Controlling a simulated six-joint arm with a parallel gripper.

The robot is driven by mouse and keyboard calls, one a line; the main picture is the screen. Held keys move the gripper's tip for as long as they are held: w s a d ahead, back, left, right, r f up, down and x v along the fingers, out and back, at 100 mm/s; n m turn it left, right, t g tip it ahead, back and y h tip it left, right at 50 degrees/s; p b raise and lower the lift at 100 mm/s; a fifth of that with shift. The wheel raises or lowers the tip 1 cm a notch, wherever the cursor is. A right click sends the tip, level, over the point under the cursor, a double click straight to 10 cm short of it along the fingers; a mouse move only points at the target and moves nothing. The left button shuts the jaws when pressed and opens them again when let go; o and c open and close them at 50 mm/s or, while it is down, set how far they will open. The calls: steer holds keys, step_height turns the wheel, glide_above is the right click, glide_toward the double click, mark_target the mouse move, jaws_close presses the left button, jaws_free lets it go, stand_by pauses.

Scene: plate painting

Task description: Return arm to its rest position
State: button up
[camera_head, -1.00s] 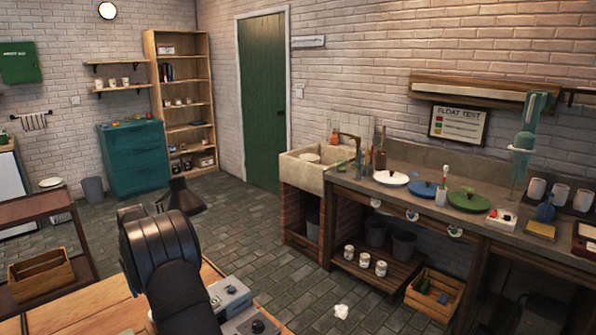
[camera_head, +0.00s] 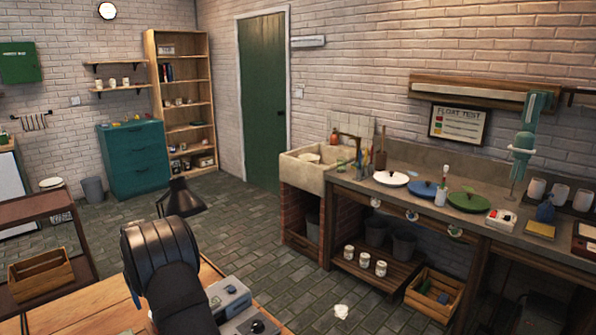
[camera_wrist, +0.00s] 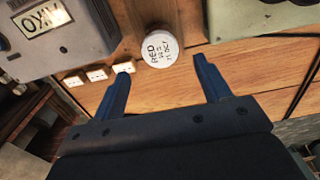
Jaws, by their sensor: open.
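My gripper (camera_wrist: 166,92) is open in the wrist view, with its two dark blue fingers apart and nothing between the tips. A round white lid marked "RED" (camera_wrist: 157,48) sits on the wooden surface beyond the fingertips, between them in the picture and apart from both. In the head view my dark arm rises over the wooden table (camera_head: 92,310) at the lower left.
Grey boxes (camera_head: 230,296) stand on the table beside my arm. A grey device with a label (camera_wrist: 45,30) is at upper left in the wrist view. A bench holds white, blue and green plates (camera_head: 468,201). A stone sink (camera_head: 305,174) stands left of it. The tiled floor between is mostly clear.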

steer(key=s+d+r+n, duration=0.3)
steer(key=s+r+n, duration=0.4)
steer(key=s+r, duration=0.45)
steer(key=s+a+f, duration=0.2)
steer(key=a+f, duration=0.1)
steer(key=s+a+f, duration=0.2)
steer(key=a+f, duration=0.2)
steer(key=s+a+f, duration=0.1)
steer(key=a+f, duration=0.2)
steer(key=f, duration=0.1)
steer(key=shift+s+a, duration=0.35)
steer(key=shift+s, duration=0.05)
steer(key=shift+f, duration=0.7)
steer(key=shift+o, duration=0.2)
